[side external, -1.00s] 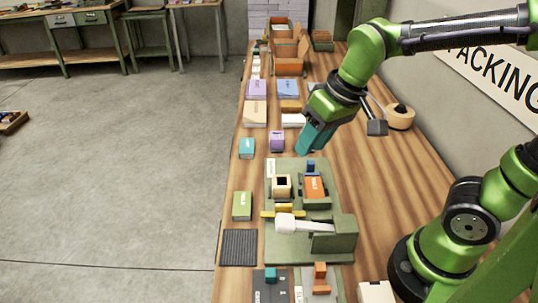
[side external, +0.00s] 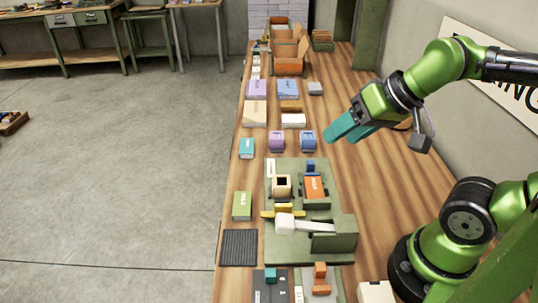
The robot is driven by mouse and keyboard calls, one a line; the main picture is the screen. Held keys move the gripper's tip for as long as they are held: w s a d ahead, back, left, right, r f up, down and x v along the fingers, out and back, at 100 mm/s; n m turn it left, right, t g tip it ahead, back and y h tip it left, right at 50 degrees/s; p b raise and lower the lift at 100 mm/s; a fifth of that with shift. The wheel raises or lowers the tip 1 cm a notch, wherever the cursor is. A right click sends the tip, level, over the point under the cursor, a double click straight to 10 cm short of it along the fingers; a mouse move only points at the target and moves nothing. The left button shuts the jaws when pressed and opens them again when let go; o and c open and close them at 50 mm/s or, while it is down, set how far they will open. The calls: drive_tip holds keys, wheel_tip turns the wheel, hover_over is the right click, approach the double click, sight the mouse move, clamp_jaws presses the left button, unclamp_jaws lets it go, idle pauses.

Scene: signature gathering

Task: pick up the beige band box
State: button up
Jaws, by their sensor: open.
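A small beige box (side external: 281,186) with a dark square opening in its top stands upright on the green fixture board (side external: 289,165). It looks like the beige band box, though no label can be read on it. My gripper (side external: 341,136) has teal fingers and is open and empty. It is in the air above the right part of the wooden table, up and to the right of the beige box, well apart from it.
An orange box (side external: 314,187) sits right of the beige box. A yellow bar (side external: 282,213) and white lever (side external: 305,226) are just in front. Purple (side external: 277,141) and blue (side external: 308,140) holders stand behind. Paper stacks (side external: 255,113) lie farther back. The table's right side is mostly clear.

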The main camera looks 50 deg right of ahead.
drive_tip(key=o, duration=0.3)
drive_tip(key=m+g+h, duration=0.2)
drive_tip(key=m+g, duration=0.3)
drive_tip(key=g, duration=0.2)
hover_over(282, 181)
drive_tip(key=f, duration=1.5)
drive_tip(key=shift+w+a+f, duration=0.1)
drive_tip(key=shift+w+a, duration=0.15)
drive_tip(key=shift+s+d+f, duration=0.1)
drive_tip(key=shift+d+f, duration=0.05)
drive_tip(key=shift+f, duration=1.15)
drive_tip(key=shift+s+d+f, duration=0.1)
drive_tip(key=shift+d+f, duration=0.05)
drive_tip(key=shift+f, duration=1.15)
